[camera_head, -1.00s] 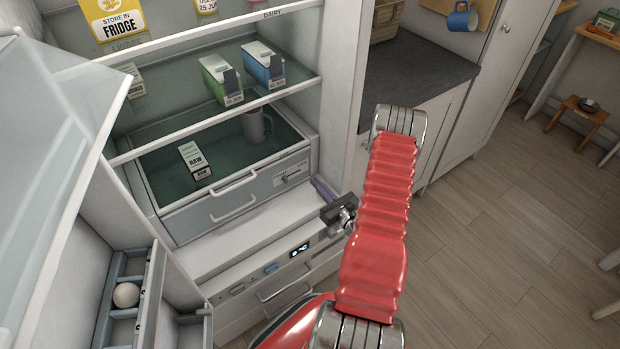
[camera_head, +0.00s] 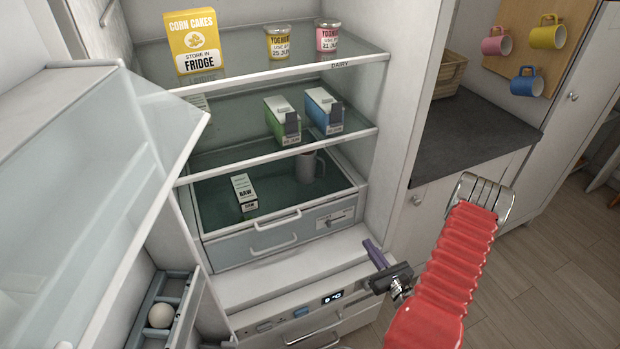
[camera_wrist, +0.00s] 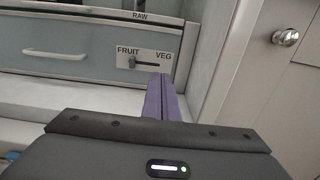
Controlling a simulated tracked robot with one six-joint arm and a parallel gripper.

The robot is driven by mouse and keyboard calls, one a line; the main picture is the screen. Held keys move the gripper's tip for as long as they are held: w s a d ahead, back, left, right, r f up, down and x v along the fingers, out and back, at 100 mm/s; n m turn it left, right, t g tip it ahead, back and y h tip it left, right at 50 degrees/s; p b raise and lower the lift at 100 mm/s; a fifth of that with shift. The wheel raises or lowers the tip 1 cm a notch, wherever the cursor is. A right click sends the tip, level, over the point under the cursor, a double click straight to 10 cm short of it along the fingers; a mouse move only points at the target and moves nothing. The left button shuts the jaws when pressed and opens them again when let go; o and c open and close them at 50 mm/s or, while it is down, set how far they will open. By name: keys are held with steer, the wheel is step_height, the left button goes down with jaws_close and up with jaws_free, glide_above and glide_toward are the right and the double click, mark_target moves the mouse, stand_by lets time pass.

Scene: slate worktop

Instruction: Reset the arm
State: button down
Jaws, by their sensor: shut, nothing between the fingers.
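My gripper (camera_head: 370,245) is shut and empty, its purple fingers together. It is held in front of the lower right part of the open fridge. In the wrist view the closed fingers (camera_wrist: 161,85) point toward the drawer front (camera_wrist: 70,45), just below and right of its FRUIT/VEG slider (camera_wrist: 145,62). My red arm runs down to the bottom right of the head view.
Shelves hold a yellow box (camera_head: 193,45), two yoghurts (camera_head: 327,37) and cartons (camera_head: 323,112). A dark counter (camera_head: 470,130) and mugs (camera_head: 548,33) are right; floor beyond is clear.

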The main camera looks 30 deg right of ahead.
steer(key=a+f+n+g+y, duration=0.15)
steer(key=a+n+y, duration=0.35)
steer(key=a, duration=0.5)
steer(key=s+a+r+n+g+y, duration=0.3)
steer(key=a+r+n+g+y, duration=0.1)
steer(key=a+r+n+g, duration=0.25)
steer(key=s+a+r+n+g+y, duration=0.4)
steer(key=a+r+n+g+y, duration=0.15)
steer(key=a+n, duration=0.2)
steer(key=s+a+r+n+h, duration=0.1)
steer(key=a+r+n+h, duration=0.2)
steer(key=r+n, duration=0.3)
steer(key=s+a+r+n+t+h, duration=0.1)
steer(key=a+r+n+h, duration=0.3)
steer(key=r, duration=0.8)
steer(key=s+a+r+n+h, duration=0.2)
steer(key=a+r+n+h, duration=0.2)
steer(key=r+n, duration=0.4)
step_height(320, 180, up, 2)
steer(key=shift+r+n+h, duration=0.1)
steer(key=shift+n+h, duration=0.2)
steer(key=shift+h, duration=0.35)
